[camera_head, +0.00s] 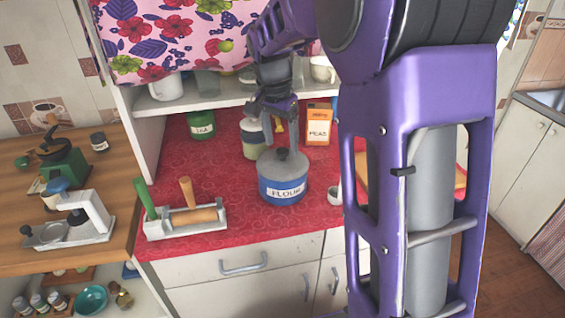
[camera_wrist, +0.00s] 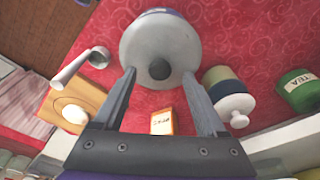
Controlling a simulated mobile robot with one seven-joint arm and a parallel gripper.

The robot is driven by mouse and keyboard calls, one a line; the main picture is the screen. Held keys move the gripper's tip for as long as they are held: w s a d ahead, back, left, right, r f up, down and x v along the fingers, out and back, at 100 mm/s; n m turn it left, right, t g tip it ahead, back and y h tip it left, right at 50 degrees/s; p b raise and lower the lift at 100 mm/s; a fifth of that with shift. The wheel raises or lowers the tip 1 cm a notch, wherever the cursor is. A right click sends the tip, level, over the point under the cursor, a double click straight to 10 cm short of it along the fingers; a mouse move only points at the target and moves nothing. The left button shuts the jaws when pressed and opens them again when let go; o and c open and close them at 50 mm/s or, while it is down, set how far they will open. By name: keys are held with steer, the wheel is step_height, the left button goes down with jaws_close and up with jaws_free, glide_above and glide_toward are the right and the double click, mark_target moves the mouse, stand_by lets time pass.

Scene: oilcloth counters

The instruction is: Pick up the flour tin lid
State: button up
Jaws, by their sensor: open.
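The flour tin (camera_head: 282,190) is blue with a white FLOUR label and stands upright on the red counter. Its grey lid (camera_head: 270,170) with a dark round knob sits on top. My gripper (camera_head: 281,142) is above the lid, pointing down. In the wrist view the lid (camera_wrist: 160,35) fills the top middle, and the open fingers of my gripper (camera_wrist: 159,76) reach toward it, one on each side of the knob (camera_wrist: 160,69). I cannot tell the exact height gap.
Behind the tin stand a banded jar (camera_head: 254,140), a green TEA tin (camera_head: 201,125) and an orange PEAS box (camera_head: 317,125). A grey rack with a rolling pin (camera_head: 193,216) lies left. A metal scoop (camera_wrist: 98,57) and wooden board (camera_wrist: 75,100) are nearby. A shelf (camera_head: 180,103) overhangs behind.

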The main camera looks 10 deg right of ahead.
mark_target(282, 158)
step_height(282, 158, down, 2)
steer(key=shift+w+d+f, duration=0.1)
steer(key=shift+d+f, duration=0.05)
jaws_close()
stand_by(0.3)
